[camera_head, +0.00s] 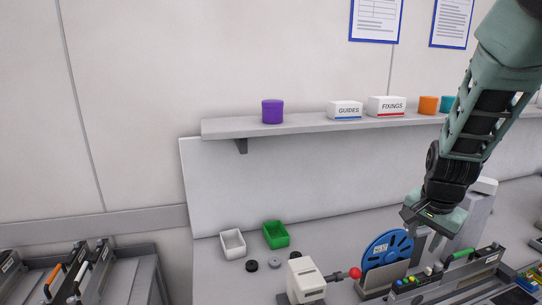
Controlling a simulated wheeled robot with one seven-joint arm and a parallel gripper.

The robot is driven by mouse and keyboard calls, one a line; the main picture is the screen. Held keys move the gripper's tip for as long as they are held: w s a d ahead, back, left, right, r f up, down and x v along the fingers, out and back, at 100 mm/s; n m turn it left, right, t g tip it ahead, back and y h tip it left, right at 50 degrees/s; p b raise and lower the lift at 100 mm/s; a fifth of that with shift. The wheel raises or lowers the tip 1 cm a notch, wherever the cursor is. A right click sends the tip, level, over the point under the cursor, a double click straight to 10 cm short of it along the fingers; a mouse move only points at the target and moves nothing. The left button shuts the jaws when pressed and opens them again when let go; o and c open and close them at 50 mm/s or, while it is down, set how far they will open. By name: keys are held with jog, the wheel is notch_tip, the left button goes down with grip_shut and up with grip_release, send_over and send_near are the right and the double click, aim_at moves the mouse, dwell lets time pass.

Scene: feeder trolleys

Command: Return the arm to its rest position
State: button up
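My arm comes down from the upper right of the head view. My gripper (428,226) is at its lower end, above the workbench and just right of the blue reel. Its fingers are small and dark here, so I cannot tell whether they are apart or closed. I see no object clearly held in it. The arm hides part of the shelf and bench behind it.
A shelf (222,128) holds a purple pot (272,111), white boxes and an orange pot (428,105). Below are a white bin (233,244), a green bin (276,235), a blue reel (388,248) and a feeder (450,275). A trolley (125,280) stands left.

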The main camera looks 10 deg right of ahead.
jog(key=s+a+f+n+g+y+b, duration=0.15)
jog(key=s+a+n, duration=0.35)
jog(key=a, duration=0.6)
jog(key=s+a+n+y+b, duration=0.1)
jog(key=s+a+n+y, duration=0.15)
jog(key=a+n, duration=0.6)
jog(key=s+a+n+h+b, duration=0.1)
jog(key=s+a+n, duration=0.6)
jog(key=s, duration=0.6)
jog(key=a+g, duration=0.1)
jog(key=a, duration=0.1)
jog(key=shift+a+r+h+b, duration=0.15)
jog(key=shift+a+h+b, duration=0.15)
jog(key=shift+a+b, duration=0.1)
jog(key=shift+w, duration=0.1)
